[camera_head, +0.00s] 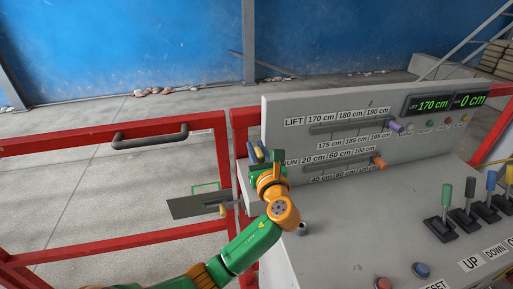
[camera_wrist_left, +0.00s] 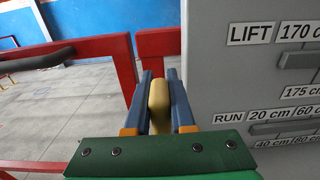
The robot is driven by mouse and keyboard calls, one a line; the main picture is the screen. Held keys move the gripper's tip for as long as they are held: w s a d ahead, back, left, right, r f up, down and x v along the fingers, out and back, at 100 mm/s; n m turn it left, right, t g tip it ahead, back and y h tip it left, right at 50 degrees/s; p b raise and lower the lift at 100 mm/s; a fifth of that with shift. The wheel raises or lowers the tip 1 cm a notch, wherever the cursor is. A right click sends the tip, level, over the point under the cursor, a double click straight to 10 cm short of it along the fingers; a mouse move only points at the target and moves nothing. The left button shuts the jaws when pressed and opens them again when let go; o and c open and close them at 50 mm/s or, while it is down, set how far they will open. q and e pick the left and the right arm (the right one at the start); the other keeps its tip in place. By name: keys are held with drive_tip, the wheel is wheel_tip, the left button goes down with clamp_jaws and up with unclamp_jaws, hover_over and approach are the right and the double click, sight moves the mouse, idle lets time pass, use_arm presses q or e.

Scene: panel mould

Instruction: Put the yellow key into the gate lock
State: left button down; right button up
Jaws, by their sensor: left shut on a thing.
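My left gripper (camera_head: 264,155) is in front of the control panel's left edge, beside the red gate post. In the left wrist view its blue fingers (camera_wrist_left: 159,80) are shut on the yellow key (camera_wrist_left: 159,104), which lies lengthwise between them. In the head view the held key is mostly hidden by the gripper. The gate lock (camera_head: 187,206) appears as a grey plate on the red gate, left of and below the gripper, with a small yellow part (camera_head: 222,209) at its right end. The gripper is apart from this plate. My right gripper is not in view.
The grey control panel (camera_head: 350,100) with sliders, levers and buttons stands close on the right. The red gate (camera_head: 110,132) carries a dark handle (camera_head: 150,137). Open concrete floor lies behind the gate, up to a blue wall (camera_head: 130,45).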

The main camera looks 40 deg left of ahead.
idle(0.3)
use_arm(q)
drive_tip(key=shift+p, duration=0.45)
drive_tip(key=shift+f+b, duration=1.15)
drive_tip(key=shift+f, duration=0.95)
drive_tip(key=c, duration=0.7)
unclamp_jaws()
